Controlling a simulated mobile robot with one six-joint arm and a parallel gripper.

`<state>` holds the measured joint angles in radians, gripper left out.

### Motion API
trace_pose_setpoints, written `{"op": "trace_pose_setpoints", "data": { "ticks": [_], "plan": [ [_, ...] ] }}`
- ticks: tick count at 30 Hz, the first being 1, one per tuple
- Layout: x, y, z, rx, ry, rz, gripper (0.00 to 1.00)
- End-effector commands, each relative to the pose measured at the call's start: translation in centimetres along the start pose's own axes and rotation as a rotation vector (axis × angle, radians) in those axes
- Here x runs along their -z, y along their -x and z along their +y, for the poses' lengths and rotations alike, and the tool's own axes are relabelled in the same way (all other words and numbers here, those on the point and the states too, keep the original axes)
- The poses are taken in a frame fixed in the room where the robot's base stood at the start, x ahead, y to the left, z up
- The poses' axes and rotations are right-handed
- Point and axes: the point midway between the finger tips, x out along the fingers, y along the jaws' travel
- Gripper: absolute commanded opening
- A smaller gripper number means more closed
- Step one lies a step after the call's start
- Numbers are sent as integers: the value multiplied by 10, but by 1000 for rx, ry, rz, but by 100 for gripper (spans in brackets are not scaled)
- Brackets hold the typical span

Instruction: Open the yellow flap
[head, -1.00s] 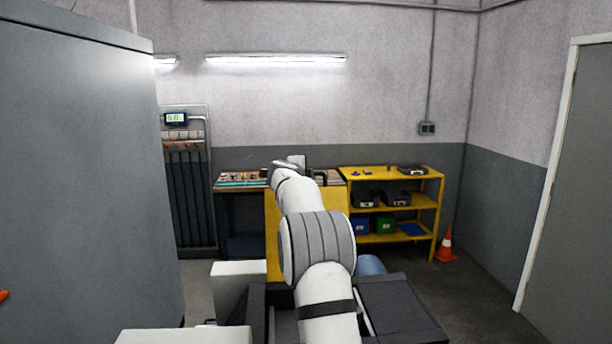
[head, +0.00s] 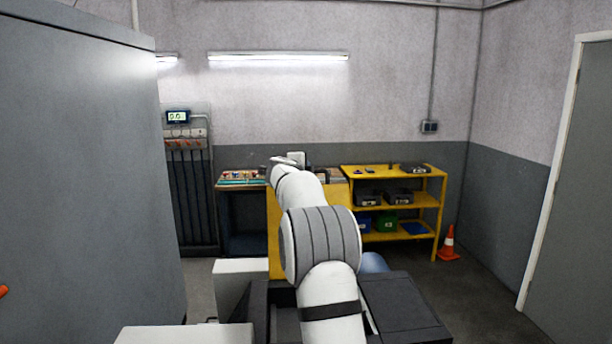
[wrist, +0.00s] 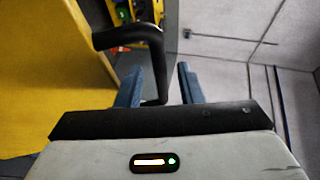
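The yellow flap (head: 274,232) stands upright beyond my arm in the head view, and my arm covers much of it. In the wrist view the yellow flap (wrist: 40,75) fills the left side. A black bent handle (wrist: 128,36) juts from the flap's edge, and its bar runs down between my fingers. My gripper (wrist: 159,69) is open, with one blue-grey finger on each side of the bar. In the head view my gripper is mostly hidden behind my arm.
A yellow shelf (head: 436,205) with dark cases and bins stands right of the flap. An orange cone (head: 449,243) is beside it. A bench (head: 240,186) stands behind the flap on the left. A large grey cabinet (head: 80,180) fills the left. Floor is open at the right.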

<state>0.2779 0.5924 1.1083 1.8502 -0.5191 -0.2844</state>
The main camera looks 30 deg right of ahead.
Motion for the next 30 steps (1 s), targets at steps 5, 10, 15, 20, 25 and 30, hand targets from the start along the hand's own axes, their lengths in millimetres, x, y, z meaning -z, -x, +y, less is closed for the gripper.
{"op": "trace_pose_setpoints", "data": {
  "ticks": [5, 10, 15, 20, 25, 30],
  "plan": [
    [-1, 30, 2, 1, -1, 0, 34],
    [-2, 50, 1, 0, 0, -1, 34],
    [-2, 56, 1, -1, 1, 1, 34],
    [-2, 57, 0, -1, 1, 1, 34],
    [-2, 57, 0, -1, 1, 0, 34],
    [-2, 56, 0, -1, 1, 0, 34]
  ]
}}
